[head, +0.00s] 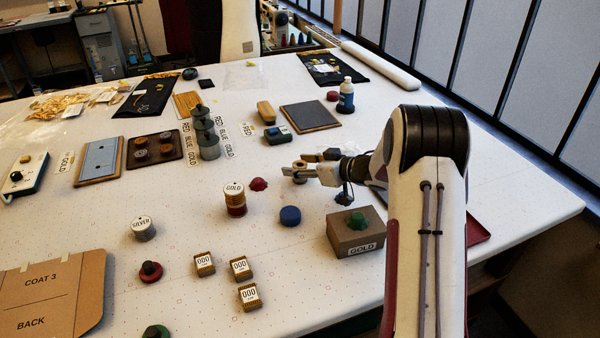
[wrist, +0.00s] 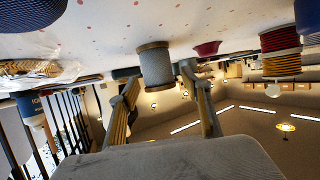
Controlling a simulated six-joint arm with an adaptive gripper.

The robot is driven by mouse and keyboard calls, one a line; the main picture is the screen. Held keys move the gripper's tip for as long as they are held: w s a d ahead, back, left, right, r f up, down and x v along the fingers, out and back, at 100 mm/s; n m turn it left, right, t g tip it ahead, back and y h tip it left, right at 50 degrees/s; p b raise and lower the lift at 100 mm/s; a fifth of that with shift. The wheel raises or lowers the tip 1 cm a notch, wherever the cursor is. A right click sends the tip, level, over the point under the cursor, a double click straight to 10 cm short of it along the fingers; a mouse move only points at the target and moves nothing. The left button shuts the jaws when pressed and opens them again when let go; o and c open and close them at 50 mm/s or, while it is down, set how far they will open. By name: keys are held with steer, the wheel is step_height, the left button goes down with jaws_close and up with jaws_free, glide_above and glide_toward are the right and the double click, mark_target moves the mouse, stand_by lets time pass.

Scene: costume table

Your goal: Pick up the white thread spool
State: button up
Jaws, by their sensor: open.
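The white thread spool (wrist: 155,66), pale with wooden-coloured ends, stands on the table and shows inverted in the wrist view. My gripper (wrist: 158,78) is open, with one finger on each side of the spool. Whether the fingers touch it is not clear. In the head view my gripper (head: 299,172) is low over the table, right of the gold spool stack. Only a small part of the white spool (head: 300,165) shows there, with its brown top between the fingers; the rest is hidden.
A red pincushion (head: 258,184) and a gold-labelled spool stack (head: 234,200) stand left of my gripper. A blue disc (head: 290,216) and a GOLD box (head: 356,232) are nearer the front. A blue bottle (head: 346,97) stands farther back. The table between the pincushion and gripper is clear.

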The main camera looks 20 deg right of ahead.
steer(key=shift+c, duration=0.3)
steer(key=c, duration=1.1)
steer(key=shift+c, duration=0.2)
steer(key=shift+r, duration=0.15)
step_height(320, 180, up, 10)
